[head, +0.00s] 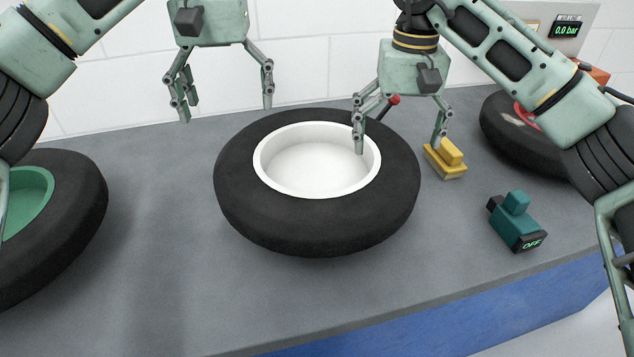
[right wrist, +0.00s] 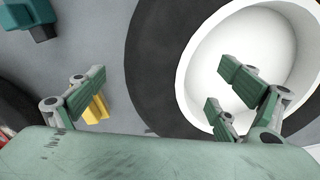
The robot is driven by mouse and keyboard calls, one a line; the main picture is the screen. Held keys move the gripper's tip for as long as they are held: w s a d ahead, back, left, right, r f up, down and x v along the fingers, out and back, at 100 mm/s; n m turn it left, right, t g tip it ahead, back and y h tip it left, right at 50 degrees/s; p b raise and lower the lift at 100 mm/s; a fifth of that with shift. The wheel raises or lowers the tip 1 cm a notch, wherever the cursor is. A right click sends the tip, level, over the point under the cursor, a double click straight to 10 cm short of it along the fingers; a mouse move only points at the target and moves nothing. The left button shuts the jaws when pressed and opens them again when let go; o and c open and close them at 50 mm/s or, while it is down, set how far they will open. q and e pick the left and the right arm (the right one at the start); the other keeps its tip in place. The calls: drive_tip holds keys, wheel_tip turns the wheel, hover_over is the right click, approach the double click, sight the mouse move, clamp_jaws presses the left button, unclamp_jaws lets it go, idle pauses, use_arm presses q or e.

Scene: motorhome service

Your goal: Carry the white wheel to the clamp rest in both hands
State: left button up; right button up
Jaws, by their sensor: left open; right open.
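The white wheel, a black tyre (head: 317,235) with a white rim (head: 310,172), lies flat on the grey bench in the middle of the head view. In the right wrist view its tyre (right wrist: 150,70) and white rim (right wrist: 240,50) fill the middle and right. My left gripper (head: 225,105) is open and empty above the bench, behind and left of the wheel. My right gripper (head: 400,140) is open over the wheel's right side, one finger in front of the rim and the other near the yellow block; contact cannot be told. I cannot identify a clamp rest with certainty.
A green-rimmed wheel (head: 75,215) lies at left and a red-rimmed wheel (head: 510,140) at back right. A yellow block (head: 446,160) and a teal device reading OFF (head: 516,224) sit right of the white wheel. A display (head: 567,30) reads 0.0 bar. The front bench is clear.

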wheel_tip(320, 180, up, 8)
drive_tip(key=shift+f, duration=0.15)
idle(0.4)
wheel_tip(320, 180, up, 16)
drive_tip(key=p, duration=1.8)
